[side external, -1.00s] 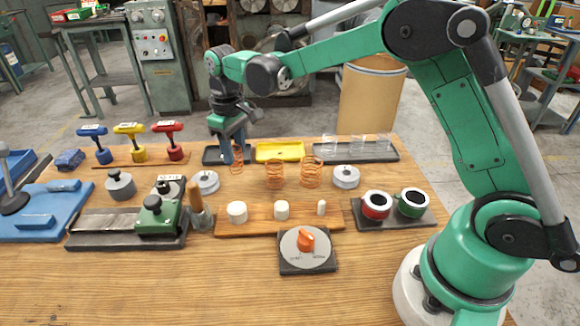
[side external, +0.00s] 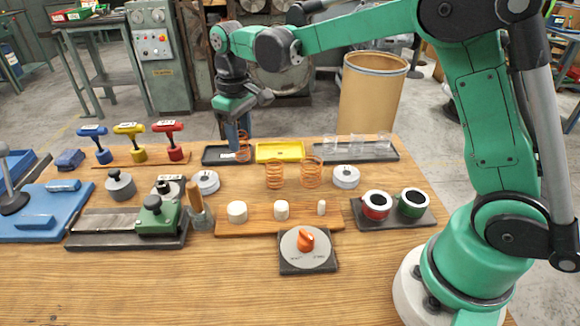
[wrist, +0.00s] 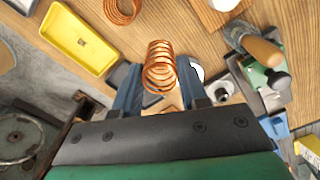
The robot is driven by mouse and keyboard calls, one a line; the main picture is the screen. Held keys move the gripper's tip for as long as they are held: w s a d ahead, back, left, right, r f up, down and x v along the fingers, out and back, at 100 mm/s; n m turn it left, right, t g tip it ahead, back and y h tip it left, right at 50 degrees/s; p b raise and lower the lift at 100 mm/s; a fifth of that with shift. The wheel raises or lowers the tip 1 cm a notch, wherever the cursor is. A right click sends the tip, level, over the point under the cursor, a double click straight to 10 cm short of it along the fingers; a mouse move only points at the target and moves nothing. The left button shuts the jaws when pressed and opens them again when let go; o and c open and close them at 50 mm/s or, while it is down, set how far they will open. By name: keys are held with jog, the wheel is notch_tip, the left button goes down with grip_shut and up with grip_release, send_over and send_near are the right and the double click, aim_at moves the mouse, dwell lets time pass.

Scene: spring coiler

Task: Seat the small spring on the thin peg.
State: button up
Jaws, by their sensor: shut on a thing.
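My gripper (side external: 239,143) is shut on the small copper spring (side external: 243,152) and holds it upright in front of the black tray. The wrist view shows the same spring (wrist: 160,68) between the two blue fingers (wrist: 158,88). The thin peg (side external: 321,207) is the narrow white one at the right end of the wooden peg board (side external: 250,221). The medium peg (side external: 281,210) and the wide peg (side external: 237,211) stand to its left. All three pegs are bare. My gripper is well behind and left of the thin peg.
Two larger copper springs (side external: 275,174) (side external: 311,172) stand between my gripper and the board. A yellow tray (side external: 280,152) and a dark tray (side external: 217,155) lie at the back. A dial (side external: 307,249) sits in front of the board; the front table is clear.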

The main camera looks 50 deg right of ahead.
jog(key=s+d+r, duration=0.2)
jog(key=s+r, duration=0.1)
jog(key=s, duration=0.6)
send_near(322, 202)
jog(key=shift+f, duration=1.85)
jog(key=shift+f, duration=1.85)
dwell(1.0)
jog(key=o, duration=1.3)
jog(key=shift+o, duration=0.2)
jog(key=shift+r, duration=0.15)
notch_tip(322, 202, up, 11)
dwell(0.3)
